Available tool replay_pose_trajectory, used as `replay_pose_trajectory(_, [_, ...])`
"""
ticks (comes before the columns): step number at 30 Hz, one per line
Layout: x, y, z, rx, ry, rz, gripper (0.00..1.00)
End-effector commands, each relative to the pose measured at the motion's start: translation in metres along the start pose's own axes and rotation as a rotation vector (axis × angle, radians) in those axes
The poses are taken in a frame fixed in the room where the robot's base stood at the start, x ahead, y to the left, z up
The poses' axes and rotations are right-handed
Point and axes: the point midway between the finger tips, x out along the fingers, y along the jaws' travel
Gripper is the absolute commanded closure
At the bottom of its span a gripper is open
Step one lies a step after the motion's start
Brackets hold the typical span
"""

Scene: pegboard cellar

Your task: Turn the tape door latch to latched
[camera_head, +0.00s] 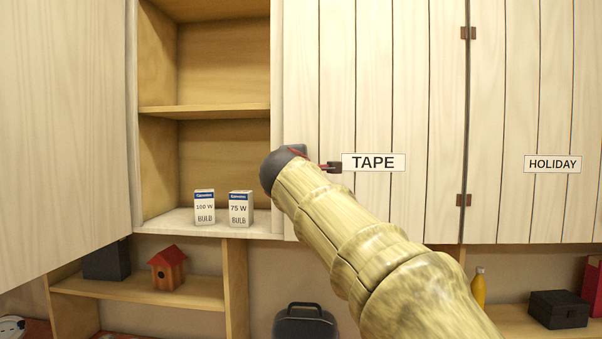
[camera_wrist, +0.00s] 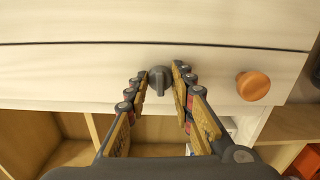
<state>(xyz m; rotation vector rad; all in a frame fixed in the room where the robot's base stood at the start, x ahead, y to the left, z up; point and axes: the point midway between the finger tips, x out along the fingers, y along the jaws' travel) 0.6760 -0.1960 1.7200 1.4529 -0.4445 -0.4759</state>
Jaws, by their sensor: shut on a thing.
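The tape door (camera_head: 420,100) is a pale planked cabinet door with a TAPE label (camera_head: 374,162). It looks closed, and its left edge meets the open shelf bay. In the wrist view, the latch (camera_wrist: 160,82) is a small dark grey knob with a tapered lever pointing down the picture, toward the open shelves. My gripper (camera_wrist: 159,72) has its fingertips on either side of the latch and is shut on it. In the head view my own arm hides the latch and most of the gripper. An orange round knob (camera_wrist: 253,86) sits on the door to the right of the latch in the wrist view.
The open bay holds a 100 W bulb box (camera_head: 205,208) and a 75 W bulb box (camera_head: 241,209). A pale door panel (camera_head: 60,120) stands at the left. The HOLIDAY door (camera_head: 535,80) is at the right. A red birdhouse (camera_head: 168,268) sits on the lower shelf.

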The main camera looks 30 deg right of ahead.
Motion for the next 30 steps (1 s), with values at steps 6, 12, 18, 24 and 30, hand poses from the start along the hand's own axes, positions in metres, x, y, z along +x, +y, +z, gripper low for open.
replay_pose_trajectory(6, [0.0007,-0.0024,0.0001,0.065,-0.002,-0.002,1.0])
replay_pose_trajectory(12, [0.0009,-0.0021,0.0001,0.084,-0.002,-0.003,1.0])
replay_pose_trajectory(18, [0.0009,-0.002,0.0001,0.085,-0.002,-0.003,1.0])
replay_pose_trajectory(24, [0.001,-0.0022,0.0001,0.085,-0.002,-0.003,0.73])
replay_pose_trajectory(30, [0.0007,-0.0015,0.0,0.085,-0.001,-0.002,0.61])
